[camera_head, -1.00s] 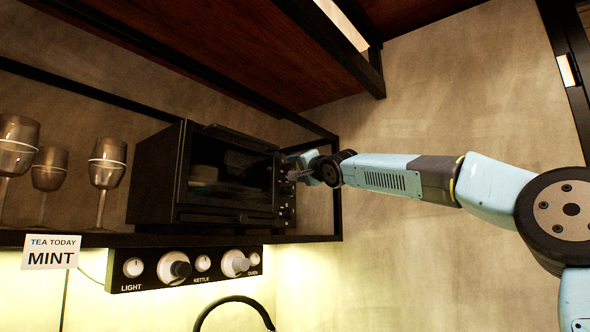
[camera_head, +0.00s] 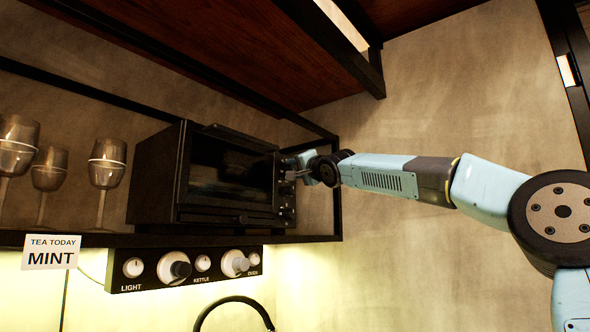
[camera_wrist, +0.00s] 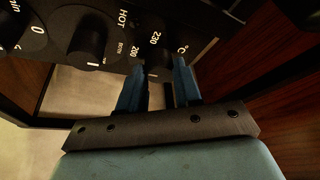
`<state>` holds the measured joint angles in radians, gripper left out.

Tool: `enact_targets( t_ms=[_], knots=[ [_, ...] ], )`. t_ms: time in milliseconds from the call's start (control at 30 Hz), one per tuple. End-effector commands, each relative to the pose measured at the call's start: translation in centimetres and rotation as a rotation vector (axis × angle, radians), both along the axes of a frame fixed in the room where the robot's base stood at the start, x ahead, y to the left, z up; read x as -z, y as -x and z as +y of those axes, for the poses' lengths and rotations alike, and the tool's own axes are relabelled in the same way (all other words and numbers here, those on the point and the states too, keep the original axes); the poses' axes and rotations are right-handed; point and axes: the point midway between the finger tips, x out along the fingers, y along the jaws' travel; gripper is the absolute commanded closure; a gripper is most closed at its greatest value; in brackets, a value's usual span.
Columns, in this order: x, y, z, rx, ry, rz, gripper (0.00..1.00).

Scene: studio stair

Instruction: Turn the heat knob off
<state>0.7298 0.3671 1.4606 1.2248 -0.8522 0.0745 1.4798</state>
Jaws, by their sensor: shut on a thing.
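The black toaster oven (camera_head: 225,180) stands on the shelf, with its control strip at its right edge. My gripper (camera_head: 294,174) is at the upper part of that strip. In the wrist view the blue fingers of my gripper (camera_wrist: 158,82) are on both sides of the dark heat knob (camera_wrist: 158,72), beside the "200", "230" and "°C" marks. The fingers are shut on this knob and hide part of it. Its pointer cannot be read. Another black knob (camera_wrist: 89,46) shows to its left, near the word "HOT".
Several glasses (camera_head: 106,175) stand left of the oven. Below the shelf is a panel (camera_head: 185,268) with knobs labelled LIGHT, KETTLE and OVEN. A "TEA TODAY MINT" card (camera_head: 51,252) hangs at the left. A dark wooden cabinet (camera_head: 215,45) is overhead.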

Motion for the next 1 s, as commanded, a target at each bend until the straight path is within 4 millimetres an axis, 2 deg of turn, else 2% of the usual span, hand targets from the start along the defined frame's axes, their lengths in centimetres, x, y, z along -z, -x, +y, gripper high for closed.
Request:
enact_targets(
  t_ms=[33, 167, 567, 1000],
  knots=[
    [0.17, -0.10, -0.07, 0.002, 0.001, 0.002, 0.85],
    [0.21, -0.13, -0.09, 0.001, 0.001, 0.004, 0.97],
    [0.40, -0.26, -0.16, 0.001, 0.051, -0.058, 0.97],
    [0.64, -0.47, -0.30, -0.001, 0.267, -0.335, 0.97]
  ],
)
